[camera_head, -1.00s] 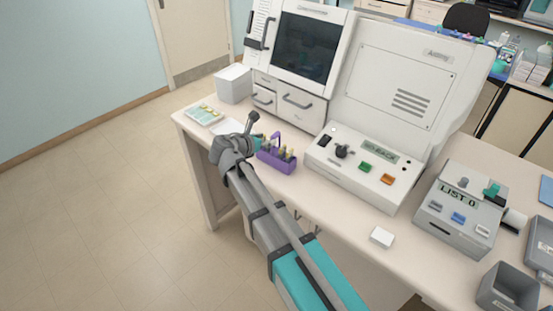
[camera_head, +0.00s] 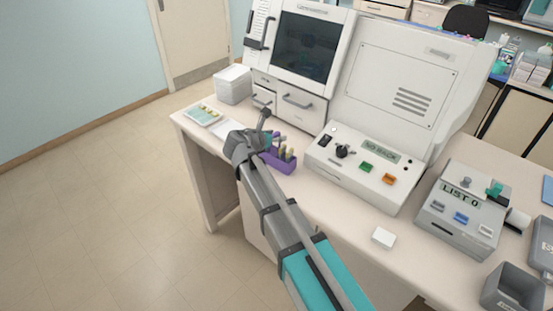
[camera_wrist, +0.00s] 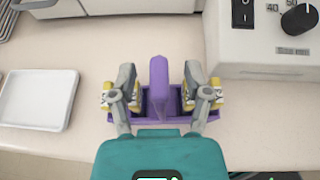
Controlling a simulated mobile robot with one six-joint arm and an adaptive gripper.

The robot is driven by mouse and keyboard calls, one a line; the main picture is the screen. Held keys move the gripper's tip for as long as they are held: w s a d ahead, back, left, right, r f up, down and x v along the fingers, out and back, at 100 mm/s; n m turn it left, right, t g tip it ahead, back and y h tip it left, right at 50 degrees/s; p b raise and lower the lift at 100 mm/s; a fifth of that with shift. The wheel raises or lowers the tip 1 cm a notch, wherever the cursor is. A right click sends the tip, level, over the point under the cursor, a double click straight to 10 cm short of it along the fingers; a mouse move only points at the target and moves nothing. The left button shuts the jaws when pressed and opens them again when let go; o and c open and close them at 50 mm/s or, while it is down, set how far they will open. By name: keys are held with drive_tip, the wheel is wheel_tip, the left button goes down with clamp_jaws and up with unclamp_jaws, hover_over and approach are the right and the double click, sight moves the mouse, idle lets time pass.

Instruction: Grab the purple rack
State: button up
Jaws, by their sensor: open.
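The purple rack (camera_head: 284,165) stands on the bench in front of the white machines, partly hidden behind my arm in the head view. It holds several yellow-marked items. In the wrist view the purple rack (camera_wrist: 146,98) lies straight ahead, with its upright handle (camera_wrist: 159,80) in the middle. My gripper (camera_wrist: 159,88) is open, with one finger on each side of the handle and a gap on both sides. The fingers cover part of the rack and its contents. In the head view my gripper is mostly hidden behind the wrist.
A white machine with a knob and buttons (camera_head: 365,165) stands close to the right of the rack. A white tray (camera_wrist: 38,100) lies to the left. The bench edge is near.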

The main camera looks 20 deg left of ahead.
idle(0.4)
clamp_jaws()
